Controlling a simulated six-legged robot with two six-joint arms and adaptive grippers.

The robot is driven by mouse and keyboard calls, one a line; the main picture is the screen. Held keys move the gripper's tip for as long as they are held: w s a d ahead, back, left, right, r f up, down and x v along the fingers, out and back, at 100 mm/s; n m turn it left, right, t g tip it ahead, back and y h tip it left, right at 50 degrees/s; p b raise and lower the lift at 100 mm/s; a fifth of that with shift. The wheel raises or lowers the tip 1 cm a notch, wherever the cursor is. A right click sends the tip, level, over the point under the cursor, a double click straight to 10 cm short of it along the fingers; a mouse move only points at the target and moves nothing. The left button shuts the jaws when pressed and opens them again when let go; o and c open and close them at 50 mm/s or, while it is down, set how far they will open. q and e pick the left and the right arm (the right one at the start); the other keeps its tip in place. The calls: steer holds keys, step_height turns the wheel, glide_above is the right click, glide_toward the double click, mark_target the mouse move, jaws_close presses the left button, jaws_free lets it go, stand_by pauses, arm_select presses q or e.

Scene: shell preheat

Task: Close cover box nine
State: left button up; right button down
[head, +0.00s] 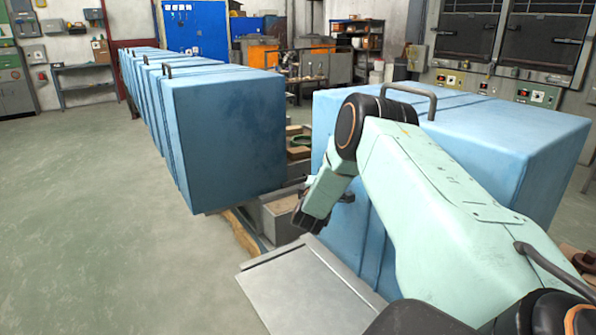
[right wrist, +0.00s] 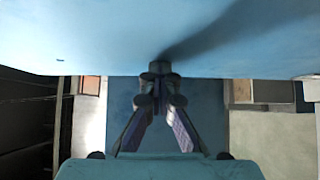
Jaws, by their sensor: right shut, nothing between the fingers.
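A large blue cover box (head: 510,135) with a dark bar handle (head: 410,92) on top stands at the right, partly hidden behind my right arm. A row of similar blue cover boxes (head: 228,130) stands to the left, across a gap. I see no number on any box. My right gripper (head: 308,222) is shut and empty, low at the gap beside the right box's left side. In the right wrist view its fingers (right wrist: 160,70) meet at the edge of a close blue surface (right wrist: 100,30); whether they touch it I cannot tell. My left gripper is out of view.
A flat grey metal plate (head: 300,290) lies at the front. Open green floor (head: 90,220) is at the left. Shelves and a control panel line the back.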

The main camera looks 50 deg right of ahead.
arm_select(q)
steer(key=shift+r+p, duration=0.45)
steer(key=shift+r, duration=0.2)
arm_select(e)
steer(key=s+d, duration=0.2)
steer(key=d, duration=0.6)
steer(key=shift+d, duration=0.3)
steer(key=shift+s+d+r, duration=0.15)
steer(key=shift+r, duration=0.05)
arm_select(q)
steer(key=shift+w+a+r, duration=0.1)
